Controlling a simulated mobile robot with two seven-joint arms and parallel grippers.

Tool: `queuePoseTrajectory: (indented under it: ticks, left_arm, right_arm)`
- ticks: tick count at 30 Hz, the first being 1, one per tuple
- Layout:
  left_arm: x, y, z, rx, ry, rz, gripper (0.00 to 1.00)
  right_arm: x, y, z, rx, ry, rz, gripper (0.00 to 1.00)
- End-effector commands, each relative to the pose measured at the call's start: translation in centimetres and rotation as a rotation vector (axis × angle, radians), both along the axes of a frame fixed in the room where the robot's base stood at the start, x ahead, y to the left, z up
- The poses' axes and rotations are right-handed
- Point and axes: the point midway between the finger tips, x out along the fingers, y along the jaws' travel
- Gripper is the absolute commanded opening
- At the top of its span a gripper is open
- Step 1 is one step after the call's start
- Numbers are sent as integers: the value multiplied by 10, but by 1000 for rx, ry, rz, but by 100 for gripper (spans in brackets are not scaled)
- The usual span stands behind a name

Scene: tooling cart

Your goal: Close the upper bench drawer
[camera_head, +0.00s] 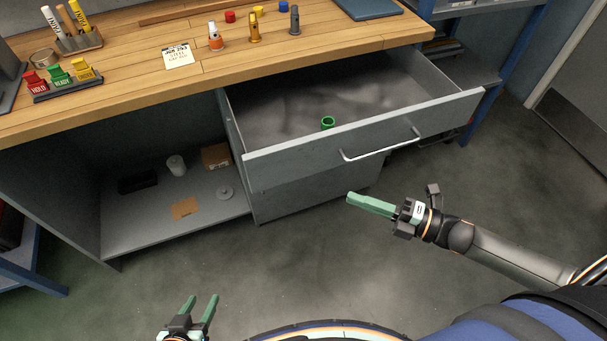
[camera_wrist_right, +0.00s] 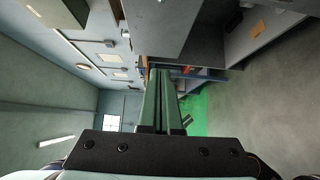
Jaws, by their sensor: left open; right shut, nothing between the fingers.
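The upper bench drawer (camera_head: 360,134) is pulled well out from under the wooden bench top in the head view. Its grey front (camera_head: 300,163) carries a pale bar handle (camera_head: 381,147). A small green ring-shaped item (camera_head: 327,122) lies inside, near the front wall. My right gripper (camera_head: 350,197) is shut and empty, below and in front of the handle, apart from it. In the right wrist view its green fingers (camera_wrist_right: 158,85) are together, pointing toward the grey bench. My left gripper (camera_head: 202,300) is open and empty, low over the floor, away from the drawer.
The wooden bench top (camera_head: 120,80) holds markers, labelled blocks, small bottles and a note. An open shelf (camera_head: 150,220) left of the drawer holds a roll and boxes. A blue-framed rack (camera_head: 505,60) stands at right. The floor before the drawer is clear.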

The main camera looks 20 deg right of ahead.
Motion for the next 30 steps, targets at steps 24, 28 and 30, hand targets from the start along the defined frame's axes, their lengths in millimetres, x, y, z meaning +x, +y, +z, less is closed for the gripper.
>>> queuePoseTrajectory:
  ticks: [24,28,30]
  left_arm:
    - [-3,1,-5,3,8,0,50]
    - [-3,1,-6,2,10,1,50]
    - [-3,1,-6,2,10,1,50]
  right_arm:
    - [93,71,0,3,2,-2,0]
    - [97,72,0,3,4,-2,0]
    - [98,72,0,3,4,-2,0]
